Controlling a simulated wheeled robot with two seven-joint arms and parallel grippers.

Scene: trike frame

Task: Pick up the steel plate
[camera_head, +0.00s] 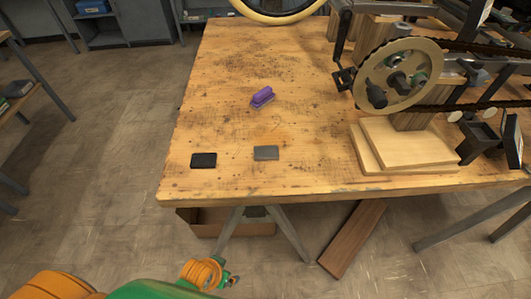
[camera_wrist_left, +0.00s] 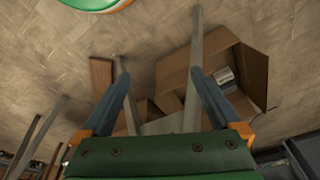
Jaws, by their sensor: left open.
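A small flat grey plate (camera_head: 266,153), which looks like the steel plate, lies on the wooden table near its front edge. A similar black plate (camera_head: 203,160) lies just left of it, apart from it. My left arm shows at the bottom left of the head view, below and in front of the table; its fingers cannot be made out there. In the left wrist view my left gripper (camera_wrist_left: 158,73) is open, with nothing between its fingers. The floor and a cardboard box show beyond them, and no plate is in that view. My right gripper is in neither view.
The wooden table (camera_head: 235,75) has clear room around the plates. The trike frame's chainwheel (camera_head: 398,76) and stacked boards (camera_head: 405,150) stand to the right. An open cardboard box (camera_wrist_left: 232,77) and trestle legs are under the table.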

